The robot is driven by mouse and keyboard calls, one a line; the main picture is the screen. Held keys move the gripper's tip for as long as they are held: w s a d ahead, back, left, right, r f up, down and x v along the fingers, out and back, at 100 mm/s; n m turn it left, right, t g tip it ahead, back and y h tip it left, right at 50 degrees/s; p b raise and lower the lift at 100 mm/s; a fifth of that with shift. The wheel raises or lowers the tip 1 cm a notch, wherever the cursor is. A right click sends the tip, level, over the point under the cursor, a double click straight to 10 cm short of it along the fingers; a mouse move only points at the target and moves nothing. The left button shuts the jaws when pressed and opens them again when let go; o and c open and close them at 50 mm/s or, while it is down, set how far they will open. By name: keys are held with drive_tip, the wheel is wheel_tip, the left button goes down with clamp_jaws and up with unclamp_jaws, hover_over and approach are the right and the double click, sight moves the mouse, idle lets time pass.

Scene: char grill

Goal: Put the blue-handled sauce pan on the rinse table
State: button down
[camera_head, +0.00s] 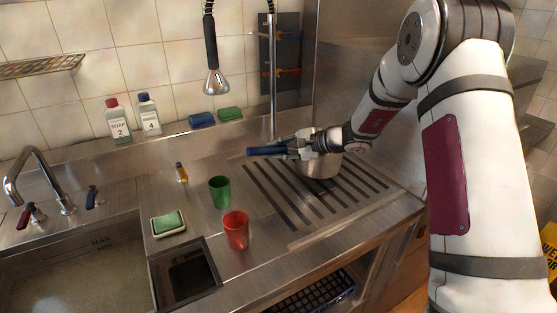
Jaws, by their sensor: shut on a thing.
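The sauce pan (320,165) is a steel pot with a blue handle (266,151) pointing left. It is over the ribbed drain area of the steel rinse table (360,205), at the right of the counter. I cannot tell whether its base touches the surface. My gripper (297,146) is shut on the pan near the base of the blue handle. My arm comes in from the right and hides part of the pan's far rim.
A green cup (219,191) and a red cup (236,230) stand left of the ribbed area. A green sponge on a dish (168,223) sits by the sink (75,270). A spray head (216,80) hangs above. Two bottles (118,120) stand on the back ledge.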

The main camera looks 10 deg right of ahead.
drive_tip(key=shift+w+f+p, duration=0.15)
drive_tip(key=shift+f+p, duration=0.15)
drive_tip(key=shift+f, duration=1.45)
drive_tip(key=c, duration=1.5)
unclamp_jaws()
drive_tip(key=shift+f, duration=0.1)
drive_tip(key=shift+o, duration=0.2)
